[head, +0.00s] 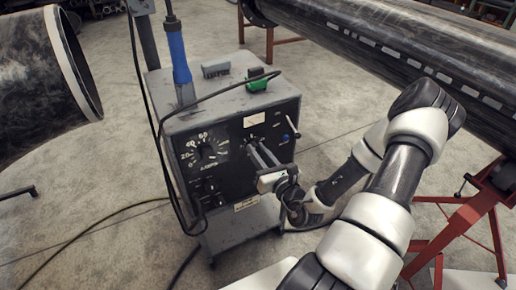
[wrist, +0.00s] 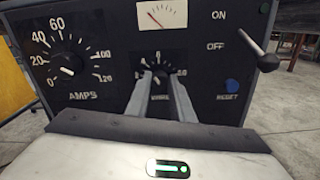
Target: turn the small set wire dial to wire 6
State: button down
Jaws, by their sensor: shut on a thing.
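The small wire dial (wrist: 159,83) is a black knob on the dark front panel of the welding machine (head: 222,160), right of the big amps dial. A 6 shows above it, with other white numbers to either side. My gripper (wrist: 160,74) is shut on the dial, one grey finger on each side. The fingers hide much of the knob and part of its label, and I cannot read where its pointer stands. In the head view, my gripper (head: 253,147) reaches the panel from the right, and its fingers cover most of the dial.
The amps dial (wrist: 70,66) is left of my fingers. A meter (wrist: 162,15) sits above, and a lever switch (wrist: 258,48) and blue reset button (wrist: 232,86) are at right. Large pipes flank the machine.

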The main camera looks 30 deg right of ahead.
jog(key=m+p, duration=0.3)
jog(key=shift+r+p, duration=0.2)
jog(key=shift+p, duration=0.15)
jog(key=shift+f+m+p, duration=0.25)
jog(key=shift+m+p, duration=1.15)
jog(key=shift+m, duration=0.3)
jog(key=c, duration=1.5)
grip_release()
jog(key=shift+c, duration=0.2)
jog(key=s+p, duration=0.1)
jog(key=s, duration=1.6)
jog(key=shift+s+d, duration=0.25)
jog(key=shift+d, duration=0.05)
